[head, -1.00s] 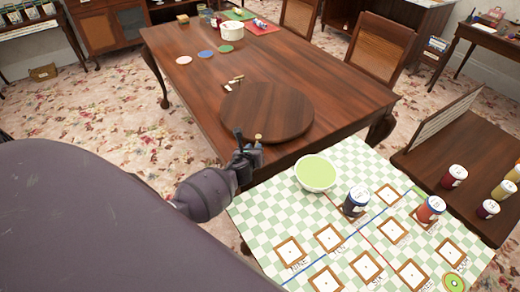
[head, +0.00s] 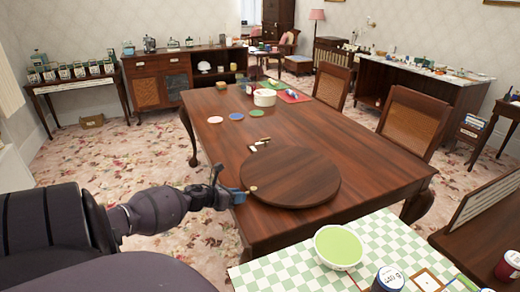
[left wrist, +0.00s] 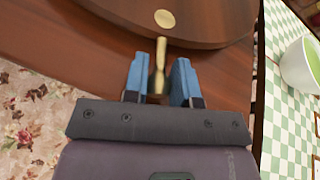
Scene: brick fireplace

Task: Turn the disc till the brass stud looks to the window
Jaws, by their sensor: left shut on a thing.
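The round wooden disc (head: 295,175) lies flat at the near end of the long table (head: 200,148). A round brass stud (left wrist: 164,18) is on its top near the rim; in the head view the stud (head: 253,188) is on the disc's left side. A brass peg (left wrist: 159,68) sticks out from the rim below the stud. My left gripper (head: 232,192) is shut on this peg, with its blue fingers (left wrist: 160,84) on either side. My right gripper is out of view.
Small brass and pale pieces (head: 260,143) lie behind the disc. A checked board (head: 370,245) with a green-filled bowl (head: 338,247) is at front right. Chairs stand along the right side.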

